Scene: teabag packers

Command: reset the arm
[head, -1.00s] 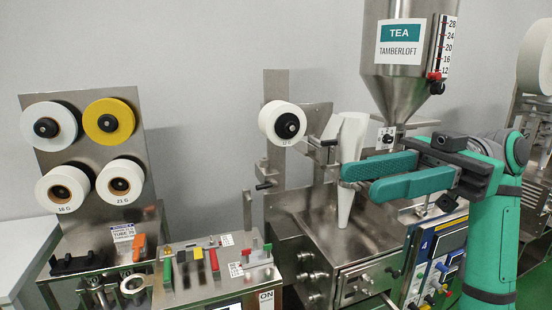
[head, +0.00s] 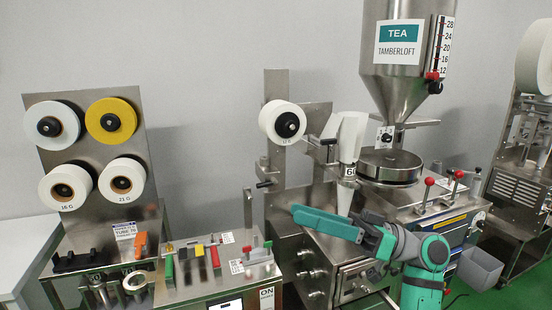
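My gripper (head: 300,213) is in front of the tea packing machine, low in the middle of the head view. It points left, over the machine's metal front deck. My arm rises from the bottom edge and bends left to the gripper.
The steel TEA hopper (head: 401,75) stands above a round steel platform (head: 390,165). A white paper roll (head: 277,120) and white forming tube (head: 348,130) are close behind the gripper. A roll rack (head: 95,190) stands left, and a grey bin (head: 480,270) right.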

